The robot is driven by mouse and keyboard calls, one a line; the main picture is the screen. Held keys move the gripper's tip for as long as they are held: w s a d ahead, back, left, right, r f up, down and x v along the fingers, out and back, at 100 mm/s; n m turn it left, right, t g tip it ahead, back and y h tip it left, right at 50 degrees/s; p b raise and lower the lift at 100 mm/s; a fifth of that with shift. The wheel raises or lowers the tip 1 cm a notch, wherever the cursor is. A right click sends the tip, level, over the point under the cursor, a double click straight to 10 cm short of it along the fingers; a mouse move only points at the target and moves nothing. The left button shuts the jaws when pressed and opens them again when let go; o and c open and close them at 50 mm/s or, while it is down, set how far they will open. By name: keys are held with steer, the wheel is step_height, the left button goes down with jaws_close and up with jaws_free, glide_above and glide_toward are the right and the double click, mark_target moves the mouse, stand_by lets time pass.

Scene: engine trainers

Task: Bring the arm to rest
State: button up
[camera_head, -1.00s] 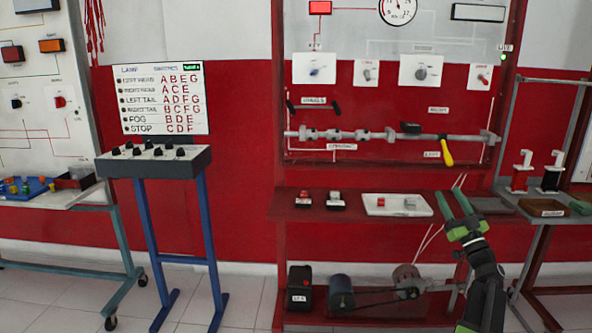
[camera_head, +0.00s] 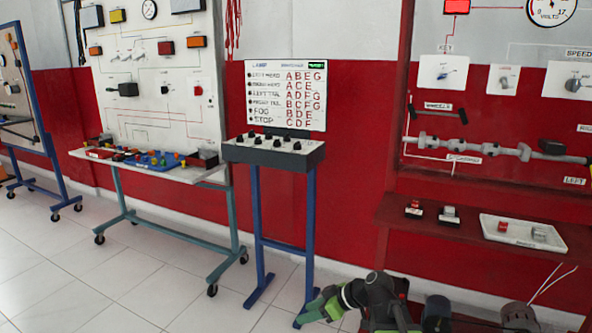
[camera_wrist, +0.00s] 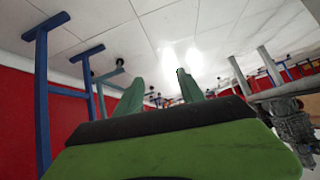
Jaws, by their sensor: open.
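My gripper (camera_head: 312,308) shows low in the head view, at the bottom edge right of centre. It is held low over the floor, in front of the blue-legged switch stand (camera_head: 275,152), pointing left. My arm's dark links bend down behind it. In the wrist view my gripper (camera_wrist: 160,92) has its two green fingers apart with nothing between them. Whether the arm is still moving cannot be told from the current frames alone.
A lamp trainer bench (camera_head: 205,178) with coloured parts stands on teal wheeled legs at left. A red shelf (camera_head: 385,215) with a white tray (camera_head: 490,222) is at right. A motor (camera_head: 437,312) sits low beside my arm. The tiled floor (camera_head: 90,265) at lower left is clear.

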steer(key=s+d+f+m+g+h, duration=0.2)
steer(key=s+d+f+m+h, duration=0.25)
steer(key=d+m, duration=0.2)
steer(key=s+d+f+m+g+h, duration=0.2)
steer(key=s+d+f+m+h, duration=0.25)
steer(key=s+d, duration=0.2)
step_height(320, 180, up, 37)
steer(key=w+m+p, duration=0.1)
steer(key=p, duration=3.5)
steer(key=shift+a+f, duration=0.1)
steer(key=shift+f, duration=0.05)
